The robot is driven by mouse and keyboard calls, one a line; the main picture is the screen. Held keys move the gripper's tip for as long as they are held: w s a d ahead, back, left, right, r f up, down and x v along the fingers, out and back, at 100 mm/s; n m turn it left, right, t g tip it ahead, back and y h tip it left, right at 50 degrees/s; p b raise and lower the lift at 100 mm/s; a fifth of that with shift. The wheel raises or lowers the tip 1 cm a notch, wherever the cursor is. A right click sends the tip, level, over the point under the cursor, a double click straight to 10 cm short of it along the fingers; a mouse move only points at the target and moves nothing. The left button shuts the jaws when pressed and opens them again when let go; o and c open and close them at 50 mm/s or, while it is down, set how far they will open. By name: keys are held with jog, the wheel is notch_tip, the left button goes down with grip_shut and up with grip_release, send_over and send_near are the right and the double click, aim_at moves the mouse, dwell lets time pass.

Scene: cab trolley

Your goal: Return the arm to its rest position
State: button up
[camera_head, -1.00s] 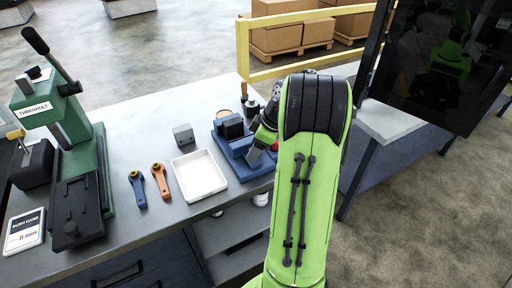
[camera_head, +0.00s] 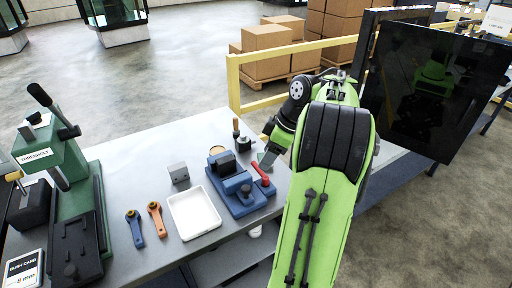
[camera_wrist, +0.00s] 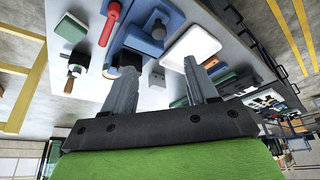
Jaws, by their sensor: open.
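My green arm (camera_head: 322,190) rises from the bottom right of the head view and bends over the right end of the bench.
The grey bench (camera_head: 135,165) holds a green press (camera_head: 65,165), a white tray (camera_head: 193,213), blue (camera_head: 135,229) and orange (camera_head: 158,220) levers and a grey block (camera_head: 178,173). A yellow rail (camera_head: 290,55) stands behind. A dark panel (camera_head: 430,85) stands at right.

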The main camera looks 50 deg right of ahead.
jog(key=s+a+r+m+h, duration=0.1)
jog(key=a+r+m, duration=0.15)
jog(key=a, duration=0.95)
jog(key=a+r+m+h, duration=0.1)
jog(key=a+r, duration=0.2)
jog(key=a, duration=0.9)
jog(key=s+a+f+m+t, duration=0.1)
jog(key=s+a, duration=0.1)
jog(key=s, duration=0.3)
jog(key=s+a+f+m, duration=0.1)
jog(key=s+a+f, duration=0.1)
jog(key=s, duration=0.4)
jog(key=shift+a+f+t, duration=0.25)
jog(key=shift+a+t, duration=0.15)
